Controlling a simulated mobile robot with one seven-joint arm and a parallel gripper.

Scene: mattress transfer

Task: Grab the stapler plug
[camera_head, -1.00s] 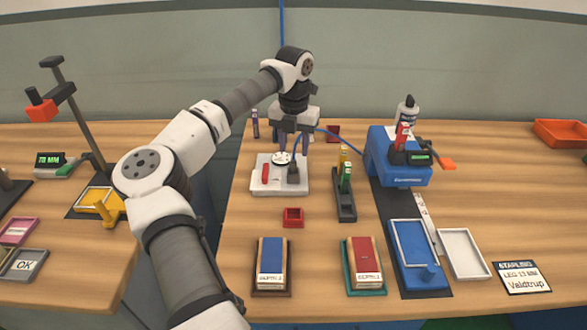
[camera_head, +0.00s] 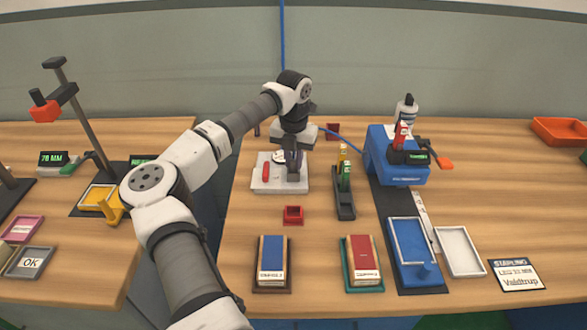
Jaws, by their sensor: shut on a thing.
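My gripper (camera_head: 293,165) points down over the light grey tray (camera_head: 262,184) on the right-hand table. It is shut on the dark stapler plug (camera_head: 293,177), which is mostly hidden by the fingers. The plug is at the tray's right part; I cannot tell whether it touches the tray. A blue cable (camera_head: 343,138) runs from behind my gripper to the blue stapler (camera_head: 402,175) at the right.
A red item (camera_head: 266,172) and a partly hidden white round piece lie on the tray. A small red box (camera_head: 293,215) sits in front. A dark holder (camera_head: 345,205) with coloured pieces stands to the right.

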